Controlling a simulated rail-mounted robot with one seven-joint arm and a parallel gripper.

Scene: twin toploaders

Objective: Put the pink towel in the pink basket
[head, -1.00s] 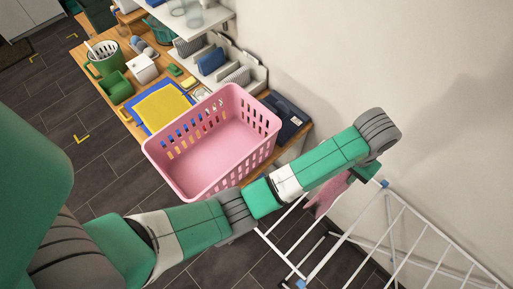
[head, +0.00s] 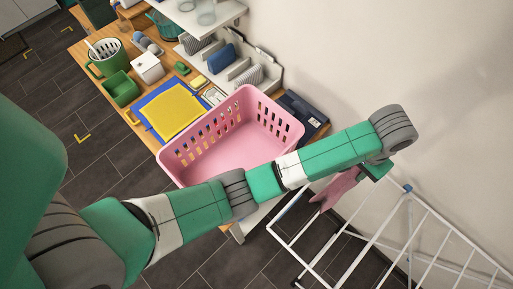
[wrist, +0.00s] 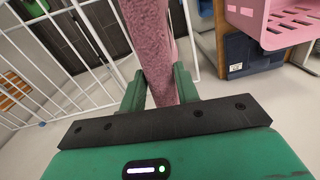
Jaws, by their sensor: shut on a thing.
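The pink towel (head: 338,188) hangs from my gripper (head: 374,173) near the white rack, to the right of the basket. In the wrist view the towel (wrist: 158,50) runs between the two green fingers of my gripper (wrist: 158,88), which are shut on it. The pink basket (head: 230,150) is an open plastic basket with slotted walls on the wooden counter, and its inside looks empty. My arm crosses in front of its near right side. Part of the basket also shows at the upper right of the wrist view (wrist: 278,22).
A white drying rack (head: 375,235) stands on the floor below and right of my gripper. A dark blue box (head: 300,112) sits behind the basket. A wall closes off the right side.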

